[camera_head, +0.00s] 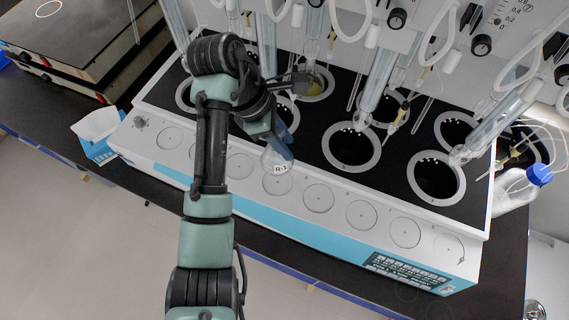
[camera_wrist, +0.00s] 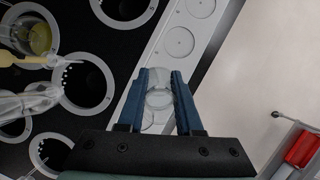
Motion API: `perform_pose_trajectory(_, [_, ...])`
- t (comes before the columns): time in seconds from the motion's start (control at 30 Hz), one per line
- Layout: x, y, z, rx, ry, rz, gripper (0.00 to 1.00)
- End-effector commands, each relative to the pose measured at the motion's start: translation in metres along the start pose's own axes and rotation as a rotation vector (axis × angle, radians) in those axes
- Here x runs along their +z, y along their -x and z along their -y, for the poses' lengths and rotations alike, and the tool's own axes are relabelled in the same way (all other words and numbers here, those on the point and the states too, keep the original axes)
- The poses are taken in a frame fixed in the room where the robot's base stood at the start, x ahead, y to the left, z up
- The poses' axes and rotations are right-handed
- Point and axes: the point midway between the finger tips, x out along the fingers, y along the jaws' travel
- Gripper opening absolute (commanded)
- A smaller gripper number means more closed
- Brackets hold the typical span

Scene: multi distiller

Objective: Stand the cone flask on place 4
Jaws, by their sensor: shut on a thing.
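The cone flask (camera_head: 274,157) is clear glass with a label reading R-1. My gripper (camera_head: 281,143) is shut on it, with blue fingers on either side of its upper part. In the wrist view the flask (camera_wrist: 159,97) sits between the two fingers (camera_wrist: 160,85). The flask appears upright, over or at a round marked place (camera_head: 278,184) on the white front ledge. Its base overlaps the back of that circle in the head view; whether it touches the ledge I cannot tell. The place numbers are too small to read.
More round places (camera_head: 318,197) run along the ledge on both sides. Behind are dark heating wells (camera_head: 352,148) and tall glass columns (camera_head: 380,75). A flask with yellow liquid (camera_head: 316,84) stands in one well. A blue-and-white bin (camera_head: 98,145) is at left.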

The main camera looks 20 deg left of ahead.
Motion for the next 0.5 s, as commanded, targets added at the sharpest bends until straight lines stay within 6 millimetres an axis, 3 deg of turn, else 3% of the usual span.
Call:
perform_pose_trajectory(0.3, [-0.02, -0.047, 0.001, -0.004, 0.003, -0.001, 0.0])
perform_pose_trajectory(0.5, [-0.028, -0.065, 0.001, -0.004, 0.002, -0.001, 0.0])
